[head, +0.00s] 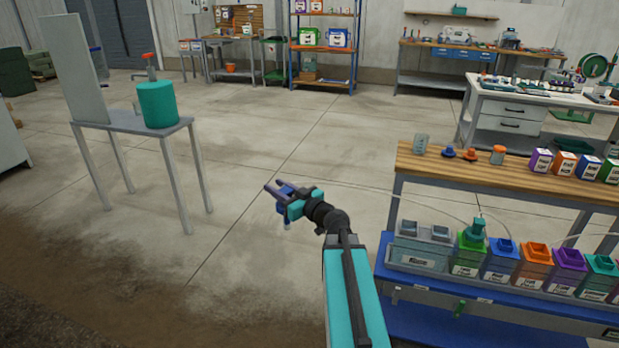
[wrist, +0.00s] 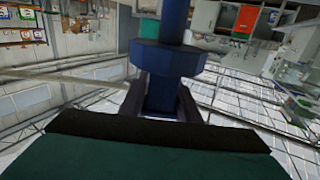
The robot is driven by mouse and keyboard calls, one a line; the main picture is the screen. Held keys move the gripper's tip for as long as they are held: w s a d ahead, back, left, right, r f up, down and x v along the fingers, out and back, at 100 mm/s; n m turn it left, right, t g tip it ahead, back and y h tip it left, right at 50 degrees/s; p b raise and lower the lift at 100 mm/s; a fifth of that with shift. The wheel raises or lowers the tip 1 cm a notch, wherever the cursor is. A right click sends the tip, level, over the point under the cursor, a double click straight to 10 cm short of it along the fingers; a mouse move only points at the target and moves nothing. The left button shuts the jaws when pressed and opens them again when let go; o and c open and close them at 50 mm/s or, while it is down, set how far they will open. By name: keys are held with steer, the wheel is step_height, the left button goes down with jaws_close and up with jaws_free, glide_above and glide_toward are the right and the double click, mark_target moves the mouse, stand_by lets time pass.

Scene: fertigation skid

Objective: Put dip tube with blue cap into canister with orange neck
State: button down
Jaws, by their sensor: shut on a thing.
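My gripper (head: 279,190) is held out over open floor, left of the workbench, and is shut on the dip tube with blue cap. In the wrist view the dark blue cap (wrist: 165,62) sits between the fingers, with a blue shaft running to the top edge. In the head view the held piece is small and partly hidden by the gripper. The canister with orange neck (head: 530,262) stands in the row on the blue lower shelf at the right, well apart from my gripper. Whether its neck is open cannot be told.
Beside it stand a blue-necked canister (head: 500,261) and a purple-necked canister (head: 567,266). A green-necked canister (head: 467,257) holds a teal piece. The wooden bench top (head: 425,165) overhangs behind with small parts and boxes. A grey table (head: 120,122) with a teal cylinder stands left. Floor between is clear.

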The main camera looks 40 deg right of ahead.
steer(key=s+a+f+n+g+y, duration=0.2)
steer(key=a+n+y, duration=0.1)
steer(key=a, duration=0.6)
steer(key=s+a+f+n+g+y, duration=0.2)
steer(key=a+y, duration=0.3)
steer(key=a, duration=0.5)
steer(key=s+a+f+n+g+y, duration=0.2)
steer(key=a+n+g+y, duration=0.1)
steer(key=a, duration=0.6)
steer(key=shift+s+a+f+n+y, duration=0.15)
steer(key=shift+a+f+n+y, duration=0.25)
steer(key=shift+n+y, duration=0.1)
